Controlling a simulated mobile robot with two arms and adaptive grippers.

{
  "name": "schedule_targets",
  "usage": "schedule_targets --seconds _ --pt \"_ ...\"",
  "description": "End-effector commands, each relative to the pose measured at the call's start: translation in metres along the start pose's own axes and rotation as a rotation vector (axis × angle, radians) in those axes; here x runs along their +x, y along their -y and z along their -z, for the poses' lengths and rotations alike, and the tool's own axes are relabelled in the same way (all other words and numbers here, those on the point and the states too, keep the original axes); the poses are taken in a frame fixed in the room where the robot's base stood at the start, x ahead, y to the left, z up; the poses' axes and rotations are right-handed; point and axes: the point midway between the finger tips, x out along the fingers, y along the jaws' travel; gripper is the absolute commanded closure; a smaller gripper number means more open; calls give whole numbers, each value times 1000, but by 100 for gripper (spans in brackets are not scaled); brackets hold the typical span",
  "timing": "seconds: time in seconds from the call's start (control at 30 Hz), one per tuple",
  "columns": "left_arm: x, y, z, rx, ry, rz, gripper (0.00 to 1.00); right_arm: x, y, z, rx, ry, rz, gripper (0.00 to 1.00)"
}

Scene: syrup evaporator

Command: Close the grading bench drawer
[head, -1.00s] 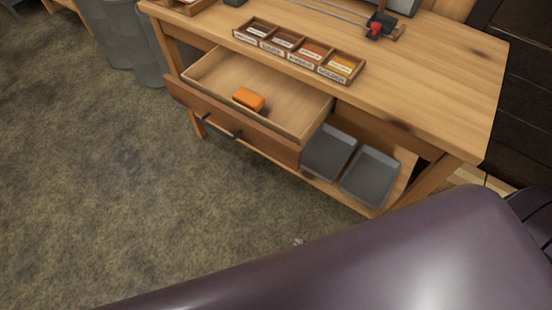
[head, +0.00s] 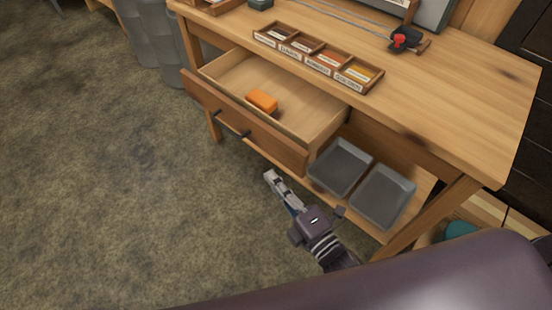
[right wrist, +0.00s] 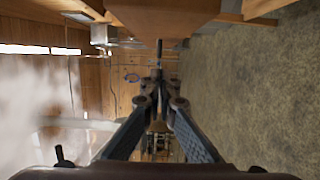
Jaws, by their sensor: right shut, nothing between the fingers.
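The grading bench drawer (head: 285,148) stands pulled open from the wooden bench (head: 465,95). Its front has a dark bar handle (head: 232,125), and an orange block (head: 262,100) lies inside. My right gripper (head: 270,177) is shut and empty, low in front of the drawer's right part and apart from it in the picture. In the right wrist view the closed fingers (right wrist: 158,62) point ahead, with a wooden panel, seemingly part of the drawer, at the top. My left gripper is out of view.
Two grey trays (head: 341,167) (head: 384,197) sit on the bench's lower shelf, right of my gripper. A divided box of labelled samples (head: 318,66) stands on the bench top. Grey bins (head: 150,45) stand at the upper left. The floor before the drawer is clear.

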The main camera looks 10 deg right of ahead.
Motion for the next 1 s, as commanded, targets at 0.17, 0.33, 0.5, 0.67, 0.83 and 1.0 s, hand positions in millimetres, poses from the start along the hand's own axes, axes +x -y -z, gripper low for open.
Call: schedule_targets --seconds 0.17,0.33,0.5,0.67,0.83,1.0 --pt "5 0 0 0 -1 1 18 39 0 0 0 0 -3 100" --pt "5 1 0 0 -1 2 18 47 1 -23 -3 0 2 100" --pt "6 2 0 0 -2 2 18 50 1 -36 1 0 3 100" --pt "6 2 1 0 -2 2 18 51 1 -39 3 1 2 100" --pt "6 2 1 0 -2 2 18 51 1 -39 3 1 2 100" --pt "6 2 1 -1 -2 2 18 51 1 -41 2 1 2 100"
